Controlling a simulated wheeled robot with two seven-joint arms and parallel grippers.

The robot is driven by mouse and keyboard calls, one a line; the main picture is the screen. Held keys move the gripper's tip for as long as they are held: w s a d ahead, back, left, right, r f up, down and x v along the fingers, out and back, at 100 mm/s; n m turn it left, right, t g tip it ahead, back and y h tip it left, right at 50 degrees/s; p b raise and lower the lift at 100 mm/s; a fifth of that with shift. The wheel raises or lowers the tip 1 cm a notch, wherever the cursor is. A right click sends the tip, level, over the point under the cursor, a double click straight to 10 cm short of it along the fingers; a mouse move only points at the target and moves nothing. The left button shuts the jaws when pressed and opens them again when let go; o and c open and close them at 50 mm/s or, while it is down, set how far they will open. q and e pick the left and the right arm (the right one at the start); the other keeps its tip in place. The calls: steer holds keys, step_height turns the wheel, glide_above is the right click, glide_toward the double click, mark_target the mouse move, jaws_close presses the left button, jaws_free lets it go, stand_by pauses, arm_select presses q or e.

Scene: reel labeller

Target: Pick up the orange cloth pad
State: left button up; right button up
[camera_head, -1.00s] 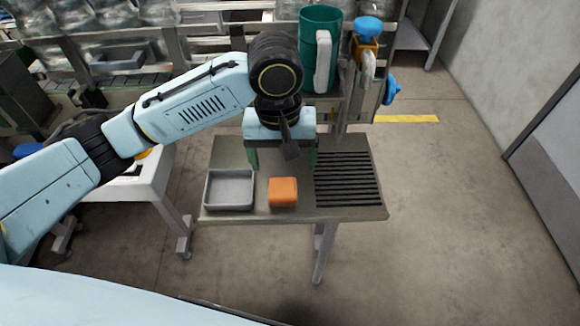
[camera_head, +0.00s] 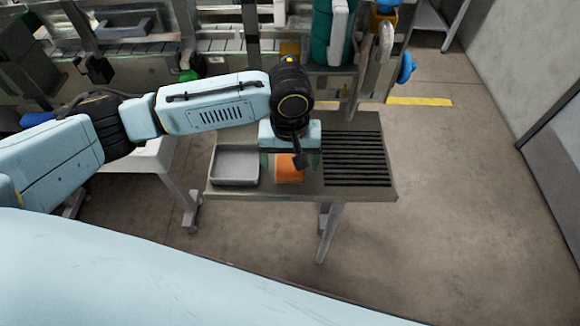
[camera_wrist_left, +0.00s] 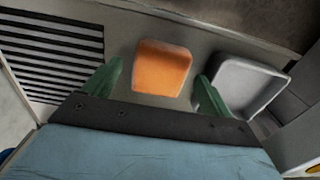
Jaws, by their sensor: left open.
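The orange cloth pad (camera_head: 289,172) lies on the small metal table, partly hidden under my left gripper in the head view. In the left wrist view the pad (camera_wrist_left: 162,68) shows whole, just ahead of and between the fingertips. My left gripper (camera_wrist_left: 158,78) is open, with one green finger toward each side of the pad. In the head view the left gripper (camera_head: 290,164) is over the pad's far part. I cannot tell whether the fingers touch it. My right gripper is not in view.
A grey tray (camera_head: 235,180) sits on the table left of the pad. A black slatted rack (camera_head: 357,159) lies to the right. A green container (camera_head: 333,30) and a blue-handled valve stand behind. The table's front edge is near the pad.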

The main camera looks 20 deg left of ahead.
mark_target(290, 164)
arm_select(q)
steer(key=shift+f, duration=0.7)
steer(key=c, duration=1.2)
steer(key=shift+o, duration=0.2)
step_height(290, 164, up, 10)
steer(key=shift+r+p, duration=0.1)
steer(key=shift+p, duration=0.4)
